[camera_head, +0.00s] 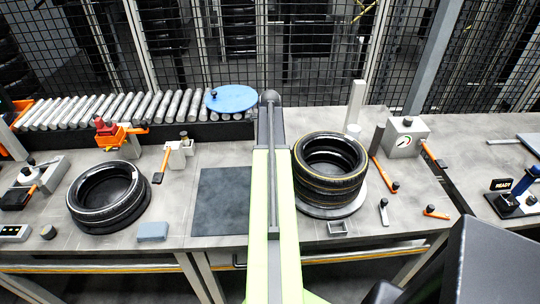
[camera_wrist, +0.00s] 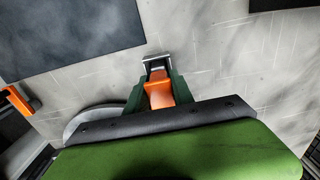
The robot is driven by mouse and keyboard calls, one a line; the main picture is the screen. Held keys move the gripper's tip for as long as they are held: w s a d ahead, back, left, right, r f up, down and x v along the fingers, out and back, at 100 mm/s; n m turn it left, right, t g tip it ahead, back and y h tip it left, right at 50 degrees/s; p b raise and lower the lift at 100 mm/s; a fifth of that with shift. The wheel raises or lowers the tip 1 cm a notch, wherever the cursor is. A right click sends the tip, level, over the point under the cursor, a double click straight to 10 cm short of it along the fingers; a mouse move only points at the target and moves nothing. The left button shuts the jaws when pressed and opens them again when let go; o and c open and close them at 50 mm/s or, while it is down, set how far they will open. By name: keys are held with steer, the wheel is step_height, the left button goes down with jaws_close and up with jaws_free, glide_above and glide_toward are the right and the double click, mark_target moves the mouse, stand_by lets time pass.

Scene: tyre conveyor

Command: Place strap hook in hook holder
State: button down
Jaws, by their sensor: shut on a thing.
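In the wrist view, my gripper (camera_wrist: 158,92) has its dark green fingers shut on an orange piece (camera_wrist: 158,94), which I take to be the strap hook. A small square metal frame (camera_wrist: 156,64) shows just past its far end; I cannot tell whether it touches the orange piece or whether it is part of the hook or the hook holder. In the head view, a small square metal frame (camera_head: 341,227), possibly the hook holder, sits near the front edge of the table, below the tyre stack. My gripper is not clearly visible in the head view.
Stacked tyres (camera_head: 330,165) stand on a round plate at centre right. A single tyre (camera_head: 107,195) lies at left, and a dark mat (camera_head: 220,203) between them. Orange and black tools (camera_head: 436,212) lie at right. A roller conveyor (camera_head: 140,106) runs behind.

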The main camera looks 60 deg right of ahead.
steer(key=shift+f, duration=0.25)
steer(key=c, duration=1.1)
jaws_free()
steer(key=shift+r, duration=0.1)
steer(key=shift+r, duration=0.1)
step_height(320, 180, up, 12)
steer(key=p, duration=1.2)
steer(key=shift+r, duration=0.2)
steer(key=shift+f, duration=0.15)
